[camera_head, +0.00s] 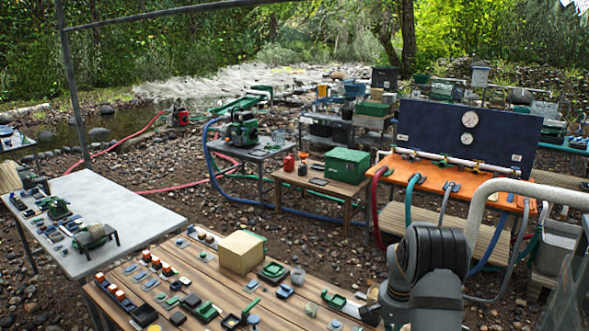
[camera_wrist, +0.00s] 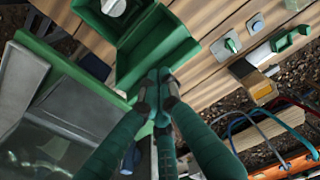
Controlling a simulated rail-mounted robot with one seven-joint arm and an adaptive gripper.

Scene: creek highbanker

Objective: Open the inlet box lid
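In the wrist view, my gripper (camera_wrist: 161,84) has green-sleeved fingers that converge at the near edge of a green box (camera_wrist: 180,52). The fingertips overlap this edge in the picture; whether they touch or grip it I cannot tell. The box's recessed inside shows, and a white round part (camera_wrist: 114,6) lies at its far end. A green frame (camera_wrist: 65,62) with a grey panel (camera_wrist: 35,85) is at the left. No label shows which part is the inlet box lid.
The wooden table (camera_head: 215,275) carries a cardboard-coloured block (camera_head: 241,252) and several small green and dark parts. A grey table (camera_head: 105,215) stands at left. An orange bench (camera_head: 455,185) with gauges and hoses stands behind my arm. Gravel ground lies between the tables.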

